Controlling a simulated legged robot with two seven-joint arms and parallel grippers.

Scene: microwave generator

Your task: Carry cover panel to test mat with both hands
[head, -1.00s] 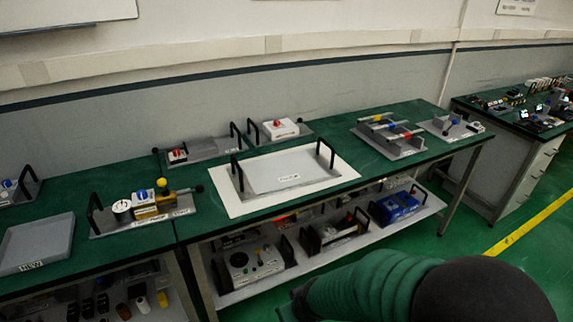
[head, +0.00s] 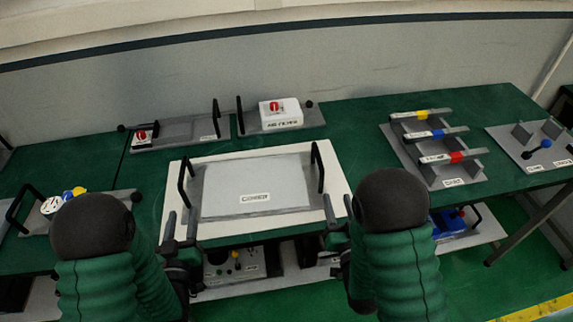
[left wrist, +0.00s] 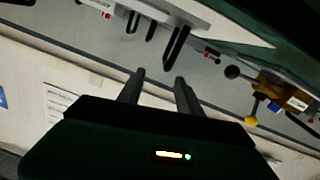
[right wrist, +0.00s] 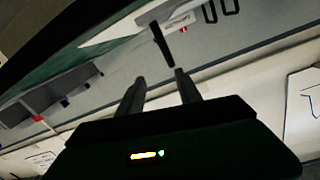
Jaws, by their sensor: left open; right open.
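The grey cover panel (head: 225,198) lies flat on a white mat (head: 334,186) at the front of the green table. I cannot tell whether this is the test mat. The panel has a black upright handle (head: 183,184) at its left end and another (head: 318,168) at its right end. My left gripper (head: 180,222) is open and empty, in front of the left handle and apart from it. My right gripper (head: 338,208) is open and empty, in front of the right handle. A black handle shows beyond the fingers in the left wrist view (left wrist: 177,43) and the right wrist view (right wrist: 161,44).
Behind the panel are two handled trays, one with a white box (head: 281,114). A rack with coloured parts (head: 434,147) stands at right. A fixture (head: 70,199) is close to my left arm. A shelf with a device (head: 235,263) lies below the table.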

